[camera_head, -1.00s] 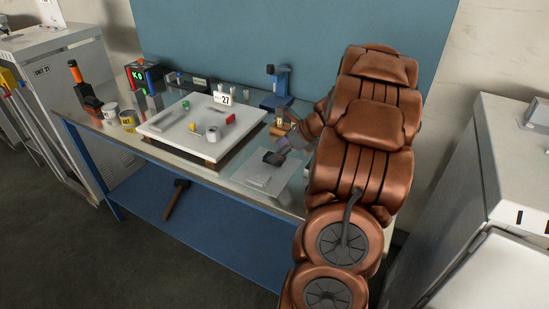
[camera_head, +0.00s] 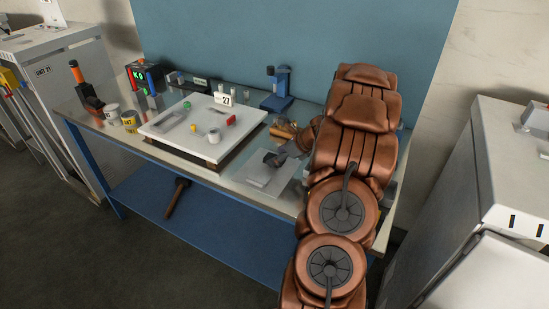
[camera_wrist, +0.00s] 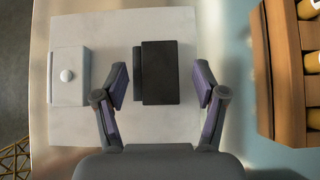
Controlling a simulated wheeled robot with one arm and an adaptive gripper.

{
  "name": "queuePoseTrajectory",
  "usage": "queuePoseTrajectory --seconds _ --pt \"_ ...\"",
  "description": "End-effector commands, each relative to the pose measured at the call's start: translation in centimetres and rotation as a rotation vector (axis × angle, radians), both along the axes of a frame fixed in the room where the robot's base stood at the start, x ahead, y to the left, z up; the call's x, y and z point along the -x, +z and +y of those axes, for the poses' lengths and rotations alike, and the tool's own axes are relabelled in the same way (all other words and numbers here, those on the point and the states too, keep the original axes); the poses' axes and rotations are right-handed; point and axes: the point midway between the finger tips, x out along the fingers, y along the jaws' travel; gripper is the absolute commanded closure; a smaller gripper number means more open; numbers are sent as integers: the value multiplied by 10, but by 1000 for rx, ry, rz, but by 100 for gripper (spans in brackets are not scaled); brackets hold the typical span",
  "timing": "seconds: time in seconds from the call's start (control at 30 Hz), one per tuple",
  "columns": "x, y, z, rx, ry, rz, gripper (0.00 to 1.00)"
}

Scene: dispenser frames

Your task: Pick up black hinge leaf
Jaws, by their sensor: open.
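The black hinge leaf (camera_wrist: 162,72) is a dark rectangular plate with a narrower strip along its left side. It lies on a pale flat board (camera_wrist: 120,28) in the wrist view. My gripper (camera_wrist: 160,82) is open, with one finger to the left and one to the right of the leaf and a visible gap on each side. I cannot tell the height of the fingertips above the board. In the head view the board (camera_head: 262,182) lies on the bench, and a dark shape at my gripper (camera_head: 273,159) cannot be told apart as leaf or gripper.
A wooden rack with cylinders (camera_wrist: 264,75) stands to the right. A raised white tray (camera_head: 165,137) with small parts and a blue stand (camera_head: 277,92) are on the bench.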

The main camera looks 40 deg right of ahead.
Motion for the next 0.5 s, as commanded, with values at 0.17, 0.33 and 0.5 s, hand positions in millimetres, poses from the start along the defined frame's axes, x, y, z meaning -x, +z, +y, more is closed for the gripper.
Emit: queuePoseTrajectory --seconds 0.17,0.33,0.5 --pt "-4 -4 1 2 1 0 29" --pt "-4 -4 1 2 1 -1 29" --pt "-4 -4 1 2 1 -1 45"
